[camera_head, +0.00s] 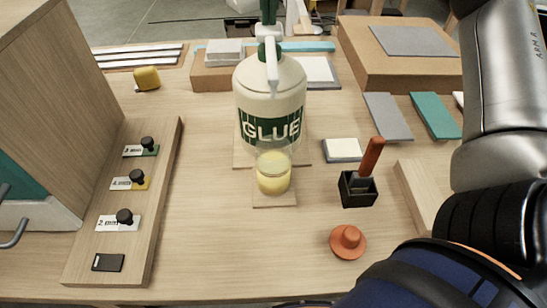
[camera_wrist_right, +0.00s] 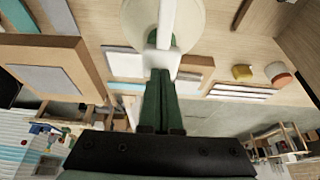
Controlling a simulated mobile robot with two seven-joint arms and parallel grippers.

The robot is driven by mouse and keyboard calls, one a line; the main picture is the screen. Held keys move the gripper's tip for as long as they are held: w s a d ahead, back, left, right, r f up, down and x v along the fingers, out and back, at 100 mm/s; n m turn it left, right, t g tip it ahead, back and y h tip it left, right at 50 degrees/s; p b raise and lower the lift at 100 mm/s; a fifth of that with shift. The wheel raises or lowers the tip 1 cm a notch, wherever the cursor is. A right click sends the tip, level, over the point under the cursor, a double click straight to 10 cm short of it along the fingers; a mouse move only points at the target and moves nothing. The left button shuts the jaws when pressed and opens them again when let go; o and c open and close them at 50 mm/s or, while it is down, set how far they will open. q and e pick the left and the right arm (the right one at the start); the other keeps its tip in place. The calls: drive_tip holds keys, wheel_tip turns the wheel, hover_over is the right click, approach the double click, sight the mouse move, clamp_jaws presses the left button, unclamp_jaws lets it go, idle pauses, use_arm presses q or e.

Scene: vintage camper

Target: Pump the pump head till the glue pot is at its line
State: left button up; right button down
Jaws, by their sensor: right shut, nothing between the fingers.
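A cream glue bottle (camera_head: 270,88) with a green GLUE label stands at the middle of the bench. Its white pump head (camera_head: 264,33) has a spout that points down toward the front. A clear glue pot (camera_head: 273,176) stands in front of the bottle, partly filled with yellow glue. I cannot make out its line clearly. My right gripper (camera_head: 268,14) is shut and empty, with its green fingers directly over the pump head. In the right wrist view the fingertips (camera_wrist_right: 160,74) meet the white pump head (camera_wrist_right: 163,54) in the picture; contact is uncertain. My left gripper is out of view.
A board with black knobs (camera_head: 165,170) lies at left. A black holder (camera_head: 358,188) with an orange-handled tool and an orange knobbed piece (camera_head: 348,241) stand right of the pot. Boxes (camera_head: 400,55) fill the back right. Bench left of the pot is clear.

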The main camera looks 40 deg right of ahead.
drive_tip(key=shift+r+p, duration=2.95)
drive_tip(key=shift+r, duration=0.4)
wheel_tip(320, 180, up, 2)
drive_tip(key=shift+r+p, duration=0.2)
drive_tip(key=shift+p, duration=0.2)
drive_tip(key=f+m+g, duration=0.1)
drive_tip(key=m, duration=0.7)
drive_tip(key=f+m+g+y, duration=0.1)
drive_tip(key=f+m, duration=0.1)
drive_tip(key=m, duration=0.6)
drive_tip(key=f+m+g+y+b, duration=0.1)
drive_tip(key=m+g, duration=0.1)
drive_tip(key=m, duration=0.6)
drive_tip(key=shift+w+d+f, duration=0.15)
drive_tip(key=shift+w+f, duration=0.05)
drive_tip(key=shift+f, duration=0.05)
drive_tip(key=shift+f+b, duration=0.45)
drive_tip(key=shift+f, duration=0.05)
